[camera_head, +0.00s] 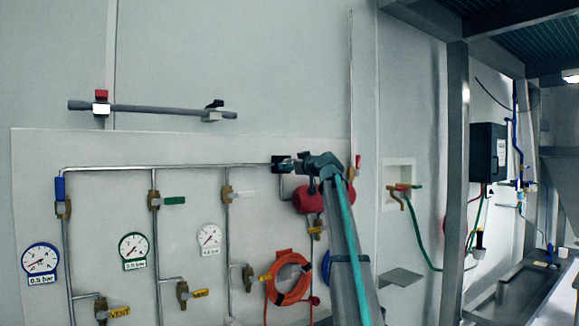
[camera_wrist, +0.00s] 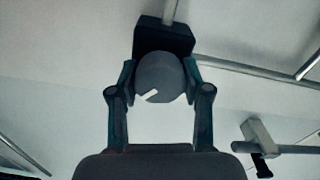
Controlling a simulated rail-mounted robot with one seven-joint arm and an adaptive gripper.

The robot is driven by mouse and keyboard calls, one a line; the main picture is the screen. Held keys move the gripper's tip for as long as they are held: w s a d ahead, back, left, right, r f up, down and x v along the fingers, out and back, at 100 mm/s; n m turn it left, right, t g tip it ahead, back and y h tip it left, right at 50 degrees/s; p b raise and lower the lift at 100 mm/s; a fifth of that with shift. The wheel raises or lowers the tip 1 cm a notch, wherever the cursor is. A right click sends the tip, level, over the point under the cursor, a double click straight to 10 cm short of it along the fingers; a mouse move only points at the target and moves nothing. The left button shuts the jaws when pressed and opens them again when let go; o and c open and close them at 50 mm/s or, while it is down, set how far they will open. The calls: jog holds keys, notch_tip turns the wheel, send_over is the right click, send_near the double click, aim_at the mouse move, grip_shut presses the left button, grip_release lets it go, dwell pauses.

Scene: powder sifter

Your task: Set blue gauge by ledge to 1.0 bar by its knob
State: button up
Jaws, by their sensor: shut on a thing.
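My gripper (camera_head: 292,166) is shut on a round dark knob in front of a small black box (camera_head: 278,160) at the right end of the horizontal pipe. In the wrist view, the fingers (camera_wrist: 160,80) press both sides of the knob (camera_wrist: 158,72); its white mark points to the lower left. A blue-rimmed gauge (camera_head: 41,259) labelled 0.5 bar hangs at far left; its needle is too small to read surely. A blue curved edge (camera_head: 326,264) shows beside my arm, near a small grey ledge (camera_head: 401,277). My arm hides most of it, so I cannot tell whether it is a gauge.
A grey post (camera_head: 455,180) stands at right.

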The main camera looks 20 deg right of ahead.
jog(key=shift+m+b, duration=0.35)
jog(key=shift+m, duration=0.05)
jog(key=m+b, duration=0.1)
jog(key=m, duration=0.1)
jog(key=shift+m+b, duration=0.3)
jog(key=shift+b, duration=0.05)
jog(key=shift+m+b, duration=0.65)
jog(key=shift+m, duration=1.55)
jog(key=o, duration=1.2)
